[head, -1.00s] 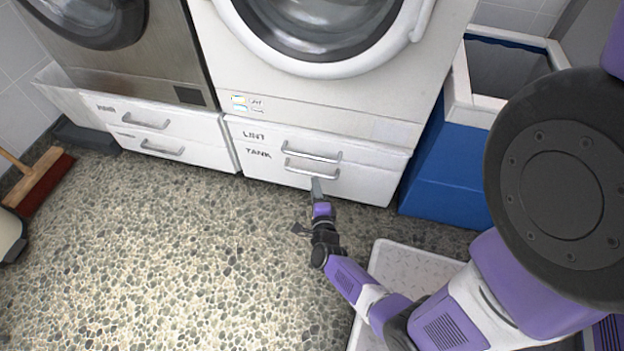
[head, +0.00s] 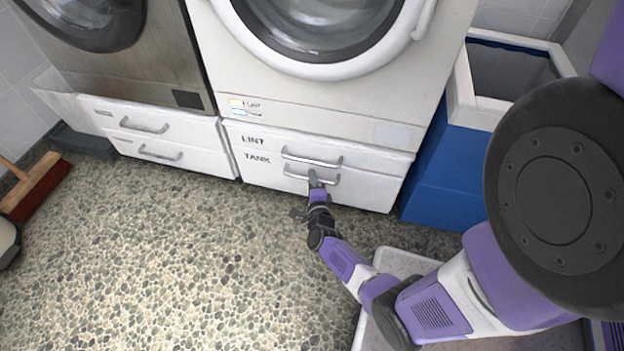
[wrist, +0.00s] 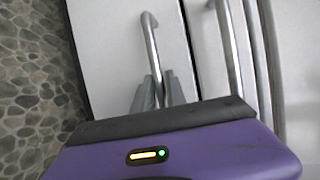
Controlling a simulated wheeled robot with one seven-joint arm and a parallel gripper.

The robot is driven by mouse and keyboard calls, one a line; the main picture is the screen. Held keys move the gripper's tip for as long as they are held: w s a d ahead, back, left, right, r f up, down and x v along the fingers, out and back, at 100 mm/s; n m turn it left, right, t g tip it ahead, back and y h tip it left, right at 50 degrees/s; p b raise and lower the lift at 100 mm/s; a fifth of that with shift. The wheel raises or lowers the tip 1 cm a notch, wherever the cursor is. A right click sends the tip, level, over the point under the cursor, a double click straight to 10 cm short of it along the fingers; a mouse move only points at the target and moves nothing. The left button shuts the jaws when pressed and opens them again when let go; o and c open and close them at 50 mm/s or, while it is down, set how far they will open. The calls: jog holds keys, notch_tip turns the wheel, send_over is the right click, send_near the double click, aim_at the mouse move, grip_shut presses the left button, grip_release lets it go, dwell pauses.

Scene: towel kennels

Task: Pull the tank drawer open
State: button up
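The tank drawer (head: 262,173) is the lower white drawer under the white machine, marked TANK, and its front sits flush and closed. Its metal bar handle (head: 328,181) runs across the front. In the wrist view the same handle (wrist: 151,40) runs down between my fingers. My gripper (head: 314,178) is at the middle of this handle, reaching it from the front. In the wrist view my gripper (wrist: 160,90) has one grey finger on each side of the bar, close against it, and looks shut on it. The fingertip contact is partly hidden.
The lint drawer (head: 270,143) with its own handle (head: 311,158) is just above, closed. A blue bin (head: 440,180) stands close to the right. A pale tray (head: 400,262) lies on the floor beneath my arm. The pebbled floor (head: 170,260) in front and left is clear.

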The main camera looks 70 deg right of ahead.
grip_shut()
jog(key=shift+a, duration=0.1)
dwell(1.1)
